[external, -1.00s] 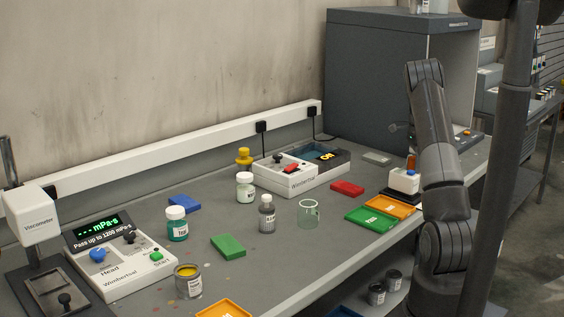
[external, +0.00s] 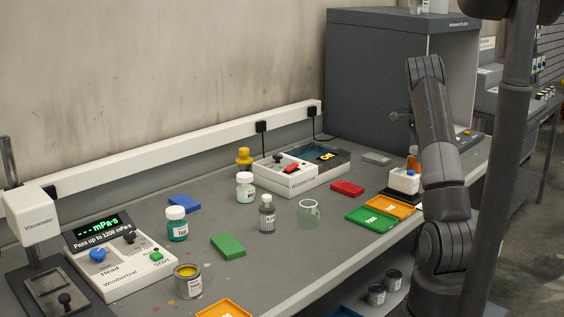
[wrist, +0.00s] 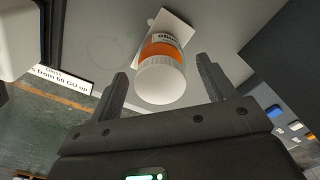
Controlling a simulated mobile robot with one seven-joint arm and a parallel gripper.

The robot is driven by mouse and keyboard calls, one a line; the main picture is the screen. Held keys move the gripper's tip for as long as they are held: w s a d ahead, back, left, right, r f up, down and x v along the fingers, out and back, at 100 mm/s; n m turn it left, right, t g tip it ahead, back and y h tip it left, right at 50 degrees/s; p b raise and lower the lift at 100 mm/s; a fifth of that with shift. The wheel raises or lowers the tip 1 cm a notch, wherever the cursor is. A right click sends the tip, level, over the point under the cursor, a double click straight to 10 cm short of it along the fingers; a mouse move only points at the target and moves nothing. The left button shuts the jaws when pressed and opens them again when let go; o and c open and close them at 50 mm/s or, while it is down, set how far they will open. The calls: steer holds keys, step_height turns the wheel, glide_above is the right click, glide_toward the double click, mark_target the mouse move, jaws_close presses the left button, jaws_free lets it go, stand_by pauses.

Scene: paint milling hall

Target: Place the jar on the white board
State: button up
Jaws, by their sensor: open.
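In the external view an orange object (external: 413,160), probably the jar, shows beside my arm. My gripper is mostly hidden behind the arm there, and I cannot make out the board.
A white instrument (external: 404,181) stands close by at the bench's right end, with orange (external: 389,204) and green (external: 369,217) trays beside it. A grey cabinet (external: 375,85) rises behind. A glass beaker (external: 308,213) and several bottles stand further left.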

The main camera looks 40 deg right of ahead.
step_height(320, 180, up, 8)
steer(key=shift+f, duration=0.15)
steer(key=a+r+n+t, duration=0.1)
steer(key=a+r+n, duration=0.3)
steer(key=a, duration=0.6)
steer(key=w+a+r+n+t, duration=0.1)
steer(key=a+r+n, duration=0.25)
steer(key=a, duration=0.65)
steer(key=a+r+n+t, duration=0.1)
steer(key=a+r+n, duration=0.35)
steer(key=a, duration=0.55)
steer(key=s+a+f+n+t, duration=0.1)
steer(key=s+a+f+n, duration=0.1)
steer(key=s+a+n, duration=0.5)
steer(key=s+a+f+n+t, duration=0.1)
steer(key=s+a+f+n, duration=0.2)
steer(key=s+a+n, duration=0.5)
steer(key=s+a, duration=0.1)
steer(key=a, duration=0.7)
steer(key=shift+f+t, duration=0.2)
steer(key=shift+t, duration=0.1)
